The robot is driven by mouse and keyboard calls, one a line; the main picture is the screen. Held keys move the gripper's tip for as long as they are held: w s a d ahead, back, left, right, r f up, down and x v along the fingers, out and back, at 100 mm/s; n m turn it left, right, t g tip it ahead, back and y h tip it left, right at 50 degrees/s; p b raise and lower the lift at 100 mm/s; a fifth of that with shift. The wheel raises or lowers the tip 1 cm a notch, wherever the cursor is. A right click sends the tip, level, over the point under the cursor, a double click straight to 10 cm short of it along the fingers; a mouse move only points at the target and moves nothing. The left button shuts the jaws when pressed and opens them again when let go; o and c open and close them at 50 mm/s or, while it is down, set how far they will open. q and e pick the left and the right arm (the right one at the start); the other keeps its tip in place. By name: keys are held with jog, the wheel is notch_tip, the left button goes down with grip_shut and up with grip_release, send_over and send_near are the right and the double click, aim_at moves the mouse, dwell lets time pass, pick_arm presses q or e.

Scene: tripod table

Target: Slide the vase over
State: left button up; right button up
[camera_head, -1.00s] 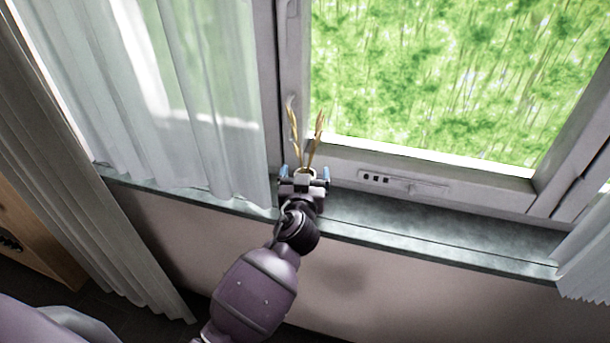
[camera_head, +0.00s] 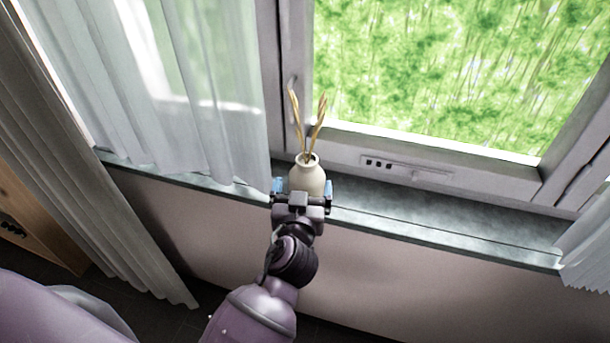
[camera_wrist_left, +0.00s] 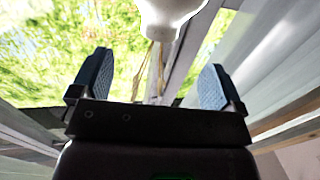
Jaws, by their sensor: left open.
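A cream vase (camera_head: 307,176) with dried yellow stalks (camera_head: 308,125) in it stands upright on the window sill. It sits in front of the window frame, near the edge of the sheer curtain. My left gripper (camera_head: 302,190) is at the sill's front edge with its blue fingertips open on either side of the vase's lower part, which the gripper partly hides. In the left wrist view, the vase (camera_wrist_left: 170,12) shows at the top, beyond the two open blue fingers (camera_wrist_left: 158,80), with a gap to each finger. My right gripper is not in view.
The grey-green sill (camera_head: 430,222) is bare to the right of the vase. A sheer white curtain (camera_head: 205,90) hangs over the sill's left part, and another curtain (camera_head: 590,250) hangs at the far right. The window frame (camera_head: 450,170) rises behind the sill.

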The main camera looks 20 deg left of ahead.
pick_arm(q)
jog(key=shift+v, duration=0.85)
jog(key=s+a+f+m+g+h, duration=0.1)
jog(key=s+f+m+g+h, duration=0.3)
jog(key=f, duration=0.7)
jog(key=s+a+f, duration=0.2)
jog(key=s+f, duration=0.1)
jog(key=s, duration=0.2)
jog(key=s+a+f+g, duration=0.1)
jog(key=s+a+f, duration=0.1)
jog(key=s+f, duration=0.2)
jog(key=s+a+f+g+h, duration=0.1)
jog(key=s+a+f, duration=0.2)
jog(key=s, duration=0.3)
jog(key=shift+s+f, duration=0.15)
jog(key=shift+s, duration=0.2)
